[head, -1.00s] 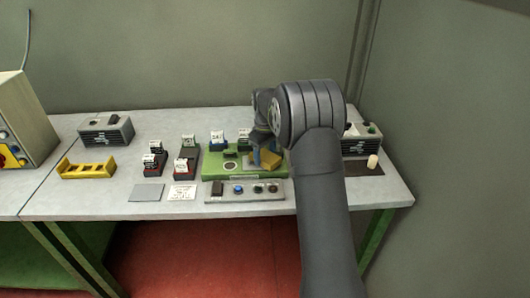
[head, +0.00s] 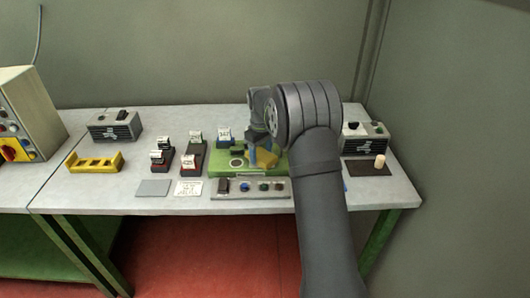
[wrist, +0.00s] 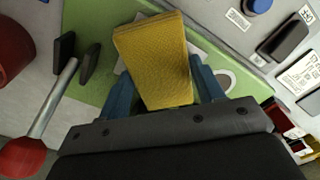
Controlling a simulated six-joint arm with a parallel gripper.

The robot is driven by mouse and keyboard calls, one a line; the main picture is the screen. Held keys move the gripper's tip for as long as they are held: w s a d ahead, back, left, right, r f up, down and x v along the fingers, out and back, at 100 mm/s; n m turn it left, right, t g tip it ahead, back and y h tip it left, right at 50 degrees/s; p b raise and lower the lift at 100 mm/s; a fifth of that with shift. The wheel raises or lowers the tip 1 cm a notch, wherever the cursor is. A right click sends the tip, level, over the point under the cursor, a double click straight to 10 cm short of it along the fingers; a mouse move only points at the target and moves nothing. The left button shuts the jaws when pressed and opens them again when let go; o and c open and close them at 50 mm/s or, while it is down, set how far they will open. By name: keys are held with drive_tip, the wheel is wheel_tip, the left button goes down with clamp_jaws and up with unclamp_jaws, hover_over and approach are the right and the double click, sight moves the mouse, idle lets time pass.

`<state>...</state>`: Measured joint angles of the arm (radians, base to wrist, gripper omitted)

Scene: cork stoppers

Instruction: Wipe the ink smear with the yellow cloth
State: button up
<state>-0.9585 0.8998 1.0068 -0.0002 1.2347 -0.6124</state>
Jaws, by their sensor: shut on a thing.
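My gripper (wrist: 165,88) is shut on the yellow cloth (wrist: 155,55), a folded pad between its two blue fingers. In the head view the cloth (head: 266,158) is over the right part of the green board (head: 222,168), partly hidden by my arm. In the wrist view the green board (wrist: 95,25) lies behind the cloth, with a white ring mark just right of it. I cannot tell whether the cloth touches the board. I see no ink smear; the cloth or gripper may hide it.
A button strip (head: 254,188) lies in front of the board. Several stamps (head: 194,155) stand to its left, with a yellow rack (head: 95,163) farther left. A dark mat (head: 364,168) with a cork is at the right. A red-knobbed lever (wrist: 45,120) is near my gripper.

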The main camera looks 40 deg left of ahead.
sight(272, 154)
drive_tip(key=shift+s+a+f, duration=0.15)
drive_tip(key=shift+s+a, duration=0.8)
drive_tip(key=shift+s, duration=0.05)
drive_tip(key=shift+s+a, duration=0.2)
drive_tip(key=shift+c, duration=0.6)
drive_tip(key=shift+a, duration=0.1)
drive_tip(key=shift+c, duration=0.6)
drive_tip(key=shift+w+d, duration=1.05)
drive_tip(key=shift+w, duration=0.05)
drive_tip(key=shift+w+d+f, duration=0.2)
drive_tip(key=shift+w+d, duration=0.5)
drive_tip(key=shift+d, duration=0.15)
drive_tip(key=shift+w+d+f, duration=0.15)
drive_tip(key=shift+w+d, duration=0.55)
drive_tip(key=shift+d, duration=0.1)
drive_tip(key=shift+a+r, duration=0.1)
drive_tip(key=shift+r, duration=3.05)
drive_tip(key=shift+r, duration=0.1)
